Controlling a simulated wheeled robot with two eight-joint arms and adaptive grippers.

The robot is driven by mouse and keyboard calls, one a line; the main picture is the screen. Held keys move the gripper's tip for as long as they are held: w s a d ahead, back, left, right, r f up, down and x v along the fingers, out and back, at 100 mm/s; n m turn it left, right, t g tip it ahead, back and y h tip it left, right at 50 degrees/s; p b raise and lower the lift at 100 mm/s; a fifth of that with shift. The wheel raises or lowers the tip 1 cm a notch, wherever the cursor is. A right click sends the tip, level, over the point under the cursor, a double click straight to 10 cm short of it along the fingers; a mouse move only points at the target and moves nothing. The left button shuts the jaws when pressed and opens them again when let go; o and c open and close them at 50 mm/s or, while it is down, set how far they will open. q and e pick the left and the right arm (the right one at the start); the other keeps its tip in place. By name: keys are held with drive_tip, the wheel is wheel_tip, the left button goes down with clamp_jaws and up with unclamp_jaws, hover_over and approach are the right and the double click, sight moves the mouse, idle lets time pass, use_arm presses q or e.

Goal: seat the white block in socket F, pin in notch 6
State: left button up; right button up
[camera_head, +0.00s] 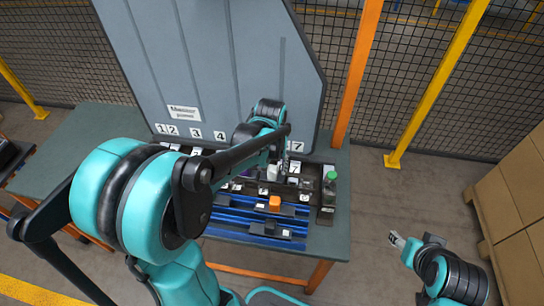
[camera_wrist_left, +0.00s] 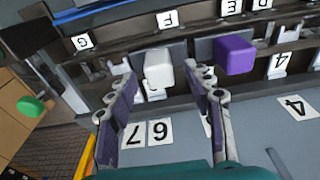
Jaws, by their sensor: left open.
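The white block (camera_wrist_left: 158,68) stands upright at the rack below the card F (camera_wrist_left: 167,19), in the left wrist view. My left gripper (camera_wrist_left: 159,82) is open, with one finger on each side of the block; contact is not clear. Cards 6 (camera_wrist_left: 160,131) and 7 (camera_wrist_left: 135,135) lie on the near side of the block. The pin and the bottom of the block are hidden, so I cannot tell how it is seated. In the head view the block (camera_head: 272,173) shows small beside my left wrist. My right gripper (camera_head: 396,239) is at the lower right, away from the table.
A purple block (camera_wrist_left: 234,55) stands right of the white one in the wrist view. An orange block (camera_head: 275,203) sits on the blue rails, and a green-topped object (camera_head: 331,178) stands at the right. A tall grey panel (camera_head: 220,60) rises behind the rack.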

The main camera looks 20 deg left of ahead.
use_arm(q)
wheel_tip(320, 180, up, 10)
drive_tip(key=s, duration=0.1)
drive_tip(key=shift+s+d+r, duration=0.15)
drive_tip(key=shift+r, duration=0.05)
idle(0.4)
drive_tip(key=s+d+f+m+t, duration=0.1)
drive_tip(key=s+d+t, duration=0.1)
drive_tip(key=s, duration=0.3)
drive_tip(key=s+d+f+m+t, duration=0.1)
drive_tip(key=s+d+m+t, duration=0.1)
drive_tip(key=s, duration=0.4)
drive_tip(key=shift+d+f+t, duration=0.35)
drive_tip(key=shift+d+t, duration=0.1)
drive_tip(key=shift+t, duration=0.45)
